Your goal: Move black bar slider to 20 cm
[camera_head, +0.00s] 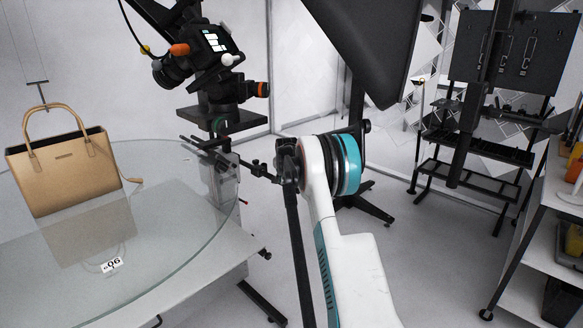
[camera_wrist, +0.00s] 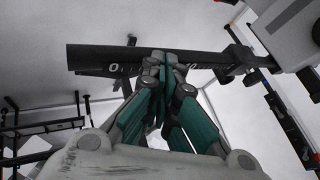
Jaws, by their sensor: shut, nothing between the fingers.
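In the wrist view a black bar (camera_wrist: 105,57) runs across the upper part, with a "0" mark at the left and what looks like a "10" mark right of the middle. My gripper (camera_wrist: 161,62) is shut and empty. Its fingertips overlap the bar in the picture between the two marks; I cannot tell whether they touch it. A dark block (camera_wrist: 238,58), perhaps the slider, sits toward the bar's right end, to the right of my fingers. In the head view dark bar parts (camera_head: 213,147) show beside the glass turntable; my arm hides my fingers there.
A round glass turntable (camera_head: 190,235) with a tan handbag (camera_head: 68,172) on it is at the left. A camera (camera_head: 205,50) on a mount stands behind the bar. A dark panel (camera_head: 370,40) hangs above my arm.

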